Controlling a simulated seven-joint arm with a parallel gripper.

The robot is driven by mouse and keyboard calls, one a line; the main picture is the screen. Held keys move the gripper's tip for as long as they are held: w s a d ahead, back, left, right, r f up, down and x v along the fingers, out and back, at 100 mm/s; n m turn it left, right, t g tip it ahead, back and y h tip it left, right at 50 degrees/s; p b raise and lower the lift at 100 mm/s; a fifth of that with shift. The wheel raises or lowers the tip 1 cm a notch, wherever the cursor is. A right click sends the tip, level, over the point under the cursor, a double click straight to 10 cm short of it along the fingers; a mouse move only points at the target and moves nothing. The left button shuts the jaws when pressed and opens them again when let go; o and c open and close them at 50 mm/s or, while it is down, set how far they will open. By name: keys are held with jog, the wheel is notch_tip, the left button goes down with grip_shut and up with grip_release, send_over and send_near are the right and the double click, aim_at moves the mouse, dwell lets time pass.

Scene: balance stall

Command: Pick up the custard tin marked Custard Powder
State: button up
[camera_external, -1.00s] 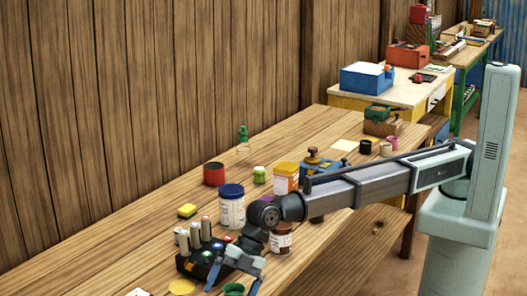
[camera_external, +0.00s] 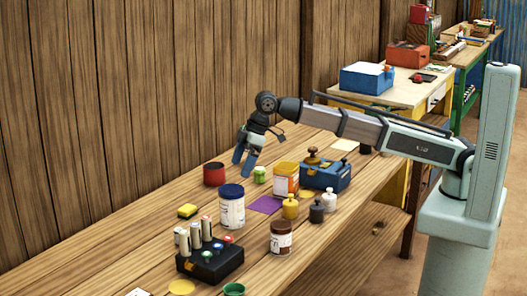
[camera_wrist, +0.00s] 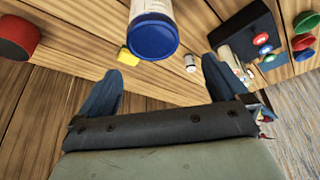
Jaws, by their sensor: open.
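No label is readable at this size, so I cannot confirm which container is marked Custard Powder. An orange-yellow tin with a pale label (camera_external: 286,179) stands mid-table beside the blue balance box (camera_external: 328,176). A white tin with a blue lid (camera_external: 231,208) stands nearer; it also shows at the top of the wrist view (camera_wrist: 153,38). A brown jar with a pale label (camera_external: 281,239) stands nearer still. My gripper (camera_external: 243,164) is open and empty, raised above the table; its two fingers are spread in the wrist view (camera_wrist: 158,88).
A red pot (camera_external: 214,174) and green jar (camera_external: 260,175) stand behind the tins. A purple square (camera_external: 265,204) lies flat mid-table. Yellow, black and white weights (camera_external: 316,211) stand at right. A black block with rolls and buttons (camera_external: 210,262) sits in front.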

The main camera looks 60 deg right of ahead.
aim_at(229, 198)
jog(key=shift+m, duration=0.3)
jog(key=shift+d+f+x, duration=0.1)
jog(key=shift+d+x, duration=0.15)
jog(key=shift+x, duration=1.95)
jog(key=shift+d+f+x, duration=0.1)
jog(key=shift+d+x, duration=0.15)
jog(key=shift+x, duration=1.95)
jog(key=shift+d+f+x, duration=0.1)
jog(key=shift+d+x, duration=0.15)
jog(key=shift+x, duration=1.95)
jog(key=shift+w+r, duration=0.1)
jog(key=shift+c, duration=0.4)
jog(key=c, duration=0.8)
jog(key=shift+r, duration=0.1)
jog(key=shift+c, duration=0.2)
